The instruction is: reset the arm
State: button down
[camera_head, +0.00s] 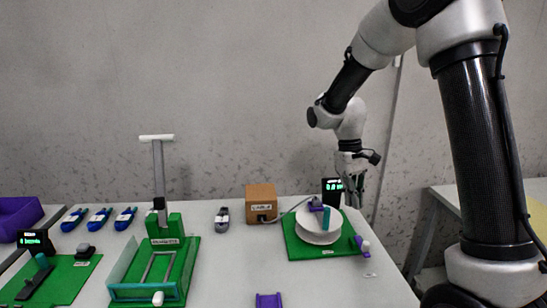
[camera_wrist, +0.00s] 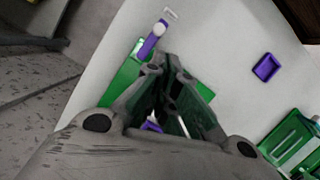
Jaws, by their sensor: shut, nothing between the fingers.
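My gripper (camera_head: 355,192) hangs from my arm at the right of the head view, pointing down above the back right of a green board. Its fingers are shut and hold nothing; they also show in the wrist view (camera_wrist: 172,75). The green board (camera_head: 303,247) carries a white spool (camera_head: 318,236) with a purple part (camera_head: 318,206) on top. In the wrist view the fingers hide much of the board (camera_wrist: 122,84) and the spool. A brown box labelled CABLE (camera_head: 261,203) stands left of the board, with a thin cable running from it towards the spool.
A small display (camera_head: 332,186) stands behind the spool. A purple piece with a white knob (camera_head: 362,246) is at the board's right edge. A green fixture (camera_head: 165,262), several blue tools (camera_head: 100,218) and a purple bin (camera_head: 16,216) are further left. A purple holder (camera_head: 268,300) lies in front.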

jog(key=s+d+r+m+t, duration=0.2)
jog(key=s+r, duration=0.5)
jog(key=s, duration=0.4)
jog(key=s+d+r+m+t+y, duration=0.1)
jog(key=s+d+r+m+t, duration=0.1)
jog(key=s+d+r+t, duration=0.3)
jog(key=s+r, duration=0.3)
jog(key=s, duration=0.3)
jog(key=shift+d+r, duration=0.15)
jog(key=shift+d, duration=0.2)
